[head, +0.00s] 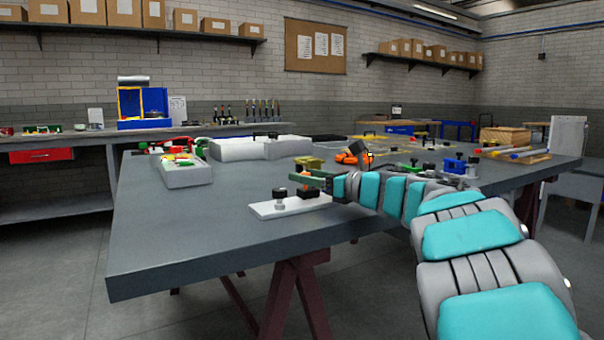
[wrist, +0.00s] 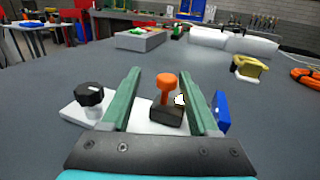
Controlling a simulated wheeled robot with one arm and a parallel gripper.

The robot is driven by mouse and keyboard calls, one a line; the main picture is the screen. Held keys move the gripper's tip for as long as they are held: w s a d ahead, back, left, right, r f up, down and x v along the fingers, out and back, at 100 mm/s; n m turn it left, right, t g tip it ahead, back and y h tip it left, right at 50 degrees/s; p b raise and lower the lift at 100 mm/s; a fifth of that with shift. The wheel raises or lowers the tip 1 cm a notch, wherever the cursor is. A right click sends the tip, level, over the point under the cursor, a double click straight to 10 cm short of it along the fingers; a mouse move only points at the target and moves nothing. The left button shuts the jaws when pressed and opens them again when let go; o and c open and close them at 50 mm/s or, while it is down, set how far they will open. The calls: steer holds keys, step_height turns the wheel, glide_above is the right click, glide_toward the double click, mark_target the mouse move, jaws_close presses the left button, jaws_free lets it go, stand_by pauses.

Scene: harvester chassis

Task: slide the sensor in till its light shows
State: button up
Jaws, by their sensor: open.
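My gripper (wrist: 161,74) is open, its two green fingers apart. Between them in the wrist view stands an orange-topped part (wrist: 166,88) on a dark block (wrist: 167,112), with a gap to each finger. A small pale spot (wrist: 181,99) shows at the block's right; I cannot tell if it is a lit light. Below is a white plate (wrist: 72,107), with a black-capped knob (wrist: 89,95) left of the fingers. The head view shows my gripper (head: 308,180) over the plate (head: 262,210), the knob (head: 279,198) near its left end. I cannot tell which part is the sensor.
A blue part (wrist: 221,110) stands just right of the right finger. A yellow part (wrist: 247,68) and an orange coil (wrist: 306,78) lie farther right. A grey tray (head: 187,178) stands at the table's left. The front left of the table (head: 180,250) is clear.

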steer(key=shift+x, duration=0.9)
steer(key=shift+c, duration=0.2)
jaws_close()
stand_by(0.7)
